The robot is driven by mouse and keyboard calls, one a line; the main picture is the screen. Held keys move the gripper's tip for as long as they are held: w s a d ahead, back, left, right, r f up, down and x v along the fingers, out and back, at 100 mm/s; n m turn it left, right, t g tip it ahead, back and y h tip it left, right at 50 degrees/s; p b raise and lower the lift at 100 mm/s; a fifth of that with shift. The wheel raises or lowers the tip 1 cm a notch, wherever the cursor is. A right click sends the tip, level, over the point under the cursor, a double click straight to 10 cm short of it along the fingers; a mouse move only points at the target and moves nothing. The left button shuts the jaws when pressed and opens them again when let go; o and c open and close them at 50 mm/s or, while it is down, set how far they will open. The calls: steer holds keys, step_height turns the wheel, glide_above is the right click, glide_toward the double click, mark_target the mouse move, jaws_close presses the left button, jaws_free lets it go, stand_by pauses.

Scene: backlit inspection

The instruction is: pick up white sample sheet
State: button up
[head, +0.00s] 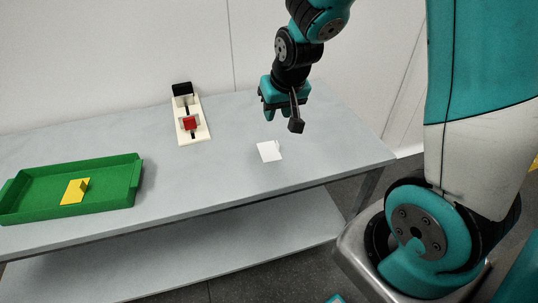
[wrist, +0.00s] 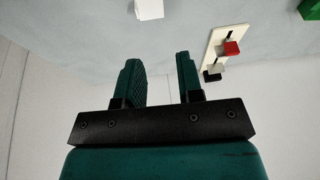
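The white sample sheet (head: 266,152) lies on the grey table, right of the middle, with what looks like a small upright tab at its right side. It also shows at the top edge of the wrist view (wrist: 149,9), partly cut off. My gripper (head: 282,118) hangs above the table, above and slightly behind the sheet in the head view, apart from it. In the wrist view my gripper (wrist: 158,72) has its two green fingers spread with an empty gap between them.
A green tray (head: 120,199) holding a yellow piece (head: 74,191) stands on the left of the table (head: 215,175). A cream board (head: 203,133) with a red block (head: 190,123) and a black block (head: 182,89) lies near the back. The table around the sheet is clear.

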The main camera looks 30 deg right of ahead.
steer(key=w+d+f+m+h, duration=0.1)
steer(key=d+f, duration=0.2)
steer(key=d, duration=0.1)
glide_toward(269, 151)
steer(key=d, duration=0.1)
steer(key=d+f, duration=0.1)
steer(key=d, duration=0.1)
steer(key=shift+w, duration=0.1)
steer(key=shift+x, duration=2.8)
jaws_close()
